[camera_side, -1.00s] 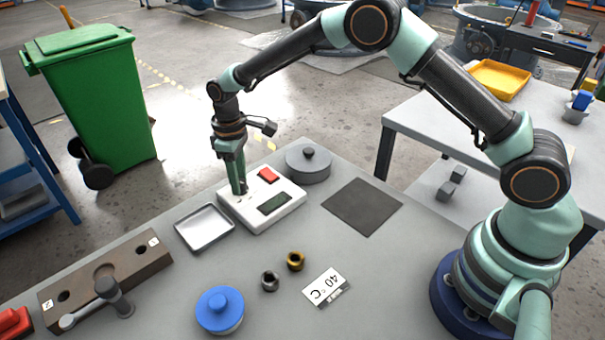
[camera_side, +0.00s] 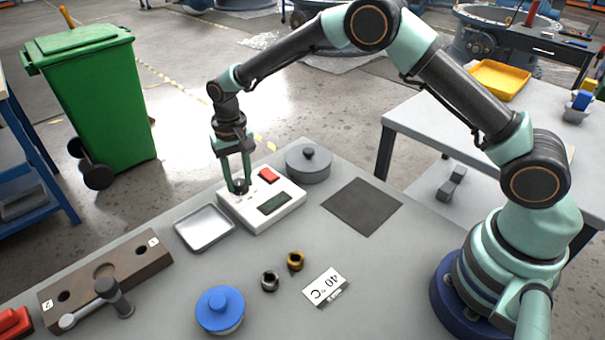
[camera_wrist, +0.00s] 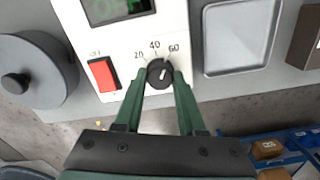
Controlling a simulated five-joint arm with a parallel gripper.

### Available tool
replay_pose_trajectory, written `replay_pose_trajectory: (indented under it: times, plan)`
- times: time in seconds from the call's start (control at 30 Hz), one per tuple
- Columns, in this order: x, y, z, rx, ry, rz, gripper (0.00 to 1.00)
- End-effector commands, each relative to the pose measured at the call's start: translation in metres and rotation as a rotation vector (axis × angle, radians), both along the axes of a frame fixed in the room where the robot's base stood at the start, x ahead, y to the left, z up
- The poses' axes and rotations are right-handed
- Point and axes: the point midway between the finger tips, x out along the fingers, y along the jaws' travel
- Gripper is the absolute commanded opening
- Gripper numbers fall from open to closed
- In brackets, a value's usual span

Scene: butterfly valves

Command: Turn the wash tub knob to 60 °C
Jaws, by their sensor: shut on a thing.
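The black round knob (camera_wrist: 160,75) is on the white wash tub panel (camera_side: 285,213). Labels 20, 40 and 60 run along an arc beside the knob in the wrist view. The knob's white mark points up and a little right there, between the 40 and the 60 and nearer the 60. My gripper (camera_wrist: 158,82) has one finger on each side of the knob and is shut on it. In the side view my gripper (camera_side: 240,188) stands upright over the panel's left corner.
The panel also has a red switch (camera_wrist: 103,74) and a dark display (camera_side: 274,204). A grey lidded pot (camera_side: 308,167) stands behind it, and a shallow metal tray (camera_side: 204,227) lies to its left. A dark mat (camera_side: 362,206) is at the right.

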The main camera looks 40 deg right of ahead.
Motion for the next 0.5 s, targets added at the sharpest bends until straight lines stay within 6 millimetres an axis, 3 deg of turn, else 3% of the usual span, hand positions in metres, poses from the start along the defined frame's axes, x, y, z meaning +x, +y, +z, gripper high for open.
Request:
replay_pose_trajectory:
  times: [0.5]
  plan:
    - [0.0002, -0.0001, 0.0019, 0.000, 0.000, -0.149, 0.00]
